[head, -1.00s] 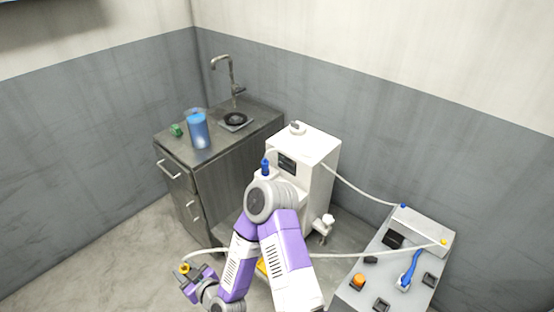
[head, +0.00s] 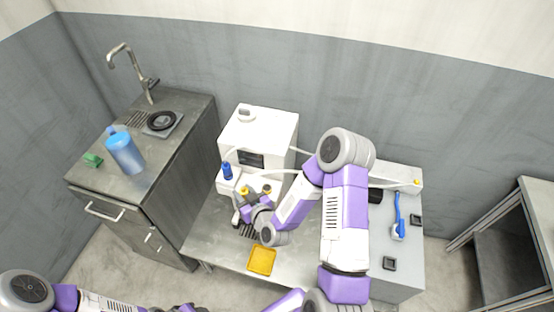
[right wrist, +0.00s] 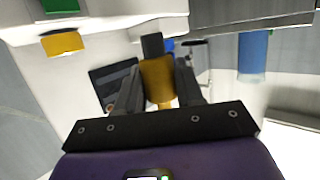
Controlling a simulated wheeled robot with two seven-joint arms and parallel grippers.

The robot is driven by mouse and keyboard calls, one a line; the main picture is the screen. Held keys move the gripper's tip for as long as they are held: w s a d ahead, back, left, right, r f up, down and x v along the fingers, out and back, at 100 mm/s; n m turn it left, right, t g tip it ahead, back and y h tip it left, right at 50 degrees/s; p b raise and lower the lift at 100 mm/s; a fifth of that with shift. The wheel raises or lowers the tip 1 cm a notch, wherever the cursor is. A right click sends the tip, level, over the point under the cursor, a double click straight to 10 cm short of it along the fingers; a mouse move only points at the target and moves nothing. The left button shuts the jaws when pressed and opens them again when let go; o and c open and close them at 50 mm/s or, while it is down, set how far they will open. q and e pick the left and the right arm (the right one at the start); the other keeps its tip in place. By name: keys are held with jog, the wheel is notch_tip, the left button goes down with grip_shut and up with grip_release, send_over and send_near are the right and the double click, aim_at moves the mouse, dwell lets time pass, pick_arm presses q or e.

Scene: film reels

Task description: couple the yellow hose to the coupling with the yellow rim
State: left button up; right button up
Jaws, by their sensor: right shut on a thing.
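My right gripper (head: 250,203) is shut on the yellow hose end (head: 245,190), in front of the white machine (head: 262,130). In the right wrist view, the yellow hose end (right wrist: 158,80) sits between the fingers, with a dark tip beyond it. A yellow band (right wrist: 63,43) on a pale part shows at upper left there, apart from the gripper. I cannot tell whether it is the coupling's yellow rim. In the head view, the coupling is too small to make out near my gripper. My left arm shows at the bottom left; its gripper is not visible.
A blue plug (head: 227,171) stands on the machine's left ledge. A yellow tray (head: 262,260) lies on the low bench. A grey console (head: 400,265) stands right, and a steel cabinet with a blue bottle (head: 125,153) left. A white hose crosses near my right arm.

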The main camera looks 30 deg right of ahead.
jog(key=d+r+h+p, duration=0.1)
jog(key=d+r+p, duration=0.2)
jog(key=d+r, duration=0.45)
pick_arm(q)
jog(key=shift+s+b, duration=0.1)
jog(key=shift+b, duration=1.95)
pick_arm(e)
jog(key=shift+m, duration=0.3)
jog(key=shift+w+d+f, duration=0.1)
jog(key=shift+d+f, duration=0.15)
jog(key=shift+f, duration=1.05)
jog(key=shift+w+d+f, duration=0.1)
jog(key=shift+d+f, duration=0.1)
jog(key=shift+f, duration=1.15)
jog(key=shift+w+d+f, duration=0.1)
jog(key=shift+d+f, duration=0.15)
jog(key=shift+f, duration=1.05)
pick_arm(q)
jog(key=shift+f+b, duration=0.55)
pick_arm(e)
jog(key=shift+s, duration=0.1)
pick_arm(q)
jog(key=shift+f+b, duration=0.65)
jog(key=shift+f, duration=0.05)
pick_arm(e)
jog(key=shift+f, duration=0.6)
jog(key=o, duration=0.7)
jog(key=shift+o, duration=0.4)
jog(key=shift+s, duration=0.1)
